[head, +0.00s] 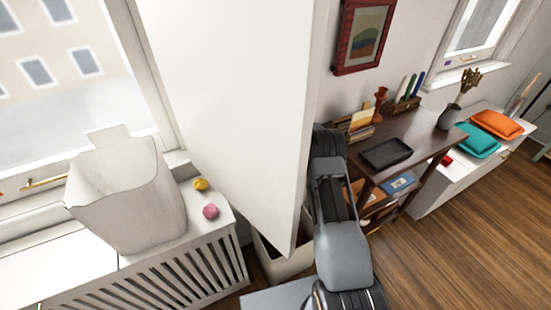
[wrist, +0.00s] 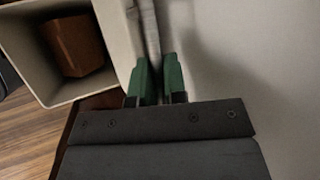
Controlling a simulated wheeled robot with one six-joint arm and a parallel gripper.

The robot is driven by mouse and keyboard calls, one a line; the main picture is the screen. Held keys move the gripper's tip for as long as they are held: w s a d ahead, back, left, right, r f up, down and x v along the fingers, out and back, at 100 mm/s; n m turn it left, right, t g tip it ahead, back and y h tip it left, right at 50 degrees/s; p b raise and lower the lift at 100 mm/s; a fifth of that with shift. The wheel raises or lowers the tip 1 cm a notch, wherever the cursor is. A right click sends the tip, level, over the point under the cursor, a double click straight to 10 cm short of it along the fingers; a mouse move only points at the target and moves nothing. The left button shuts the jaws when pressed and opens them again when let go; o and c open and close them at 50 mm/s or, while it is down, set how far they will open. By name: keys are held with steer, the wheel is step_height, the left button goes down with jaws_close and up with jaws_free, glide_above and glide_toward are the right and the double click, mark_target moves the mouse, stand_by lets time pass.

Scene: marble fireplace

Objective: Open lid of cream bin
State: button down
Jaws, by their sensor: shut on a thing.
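The cream bin (head: 290,265) stands on the floor, low behind a large pale panel (head: 235,90) in the head view. The panel looks like its raised lid, standing steeply, but I cannot see where it joins the bin. In the wrist view the open bin (wrist: 118,77) is at the left, with a brown block (wrist: 75,45) inside. My gripper (wrist: 155,80), with green fingertips, is shut on a narrow pale strip (wrist: 146,25) beside the pale lid surface (wrist: 250,70). In the head view the gripper is hidden behind the panel.
A white basket (head: 130,195) stands on the slatted cover at left, near a yellow ball (head: 200,184) and a pink ball (head: 210,211). A dark desk (head: 425,140) with a black tray (head: 386,153) stands at right. The wooden floor (head: 460,240) at lower right is clear.

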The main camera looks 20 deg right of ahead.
steer(key=shift+w+a+f, duration=0.1)
steer(key=shift+w+a, duration=0.1)
steer(key=shift+a, duration=0.05)
steer(key=c, duration=1.4)
jaws_free()
steer(key=shift+a, duration=0.1)
steer(key=shift+o, duration=1.1)
steer(key=shift+d, duration=0.3)
steer(key=v, duration=1.4)
